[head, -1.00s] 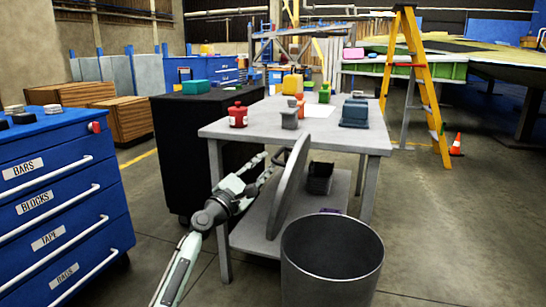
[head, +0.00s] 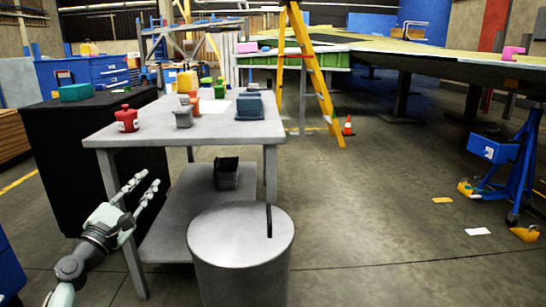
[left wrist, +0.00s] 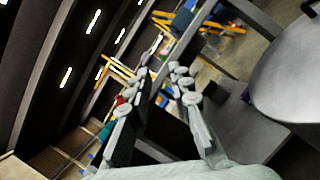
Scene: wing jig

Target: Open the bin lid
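The round grey lid (head: 225,235) lies flat across the top of the bin (head: 243,282), covering its mouth. Its dark bar handle stands up near the right side of the lid. In the left wrist view the lid (left wrist: 290,85) shows at the right edge. My left gripper (head: 142,186) is to the left of the bin, apart from the lid, with its fingers spread and nothing between them. The open fingers also show in the left wrist view (left wrist: 160,70). My right gripper is not in view.
A grey table (head: 180,132) stands behind the bin, with a red canister (head: 126,120) on top and a black box (head: 227,174) on its lower shelf. A black cabinet (head: 60,160) is at left. The floor right of the bin is mostly clear.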

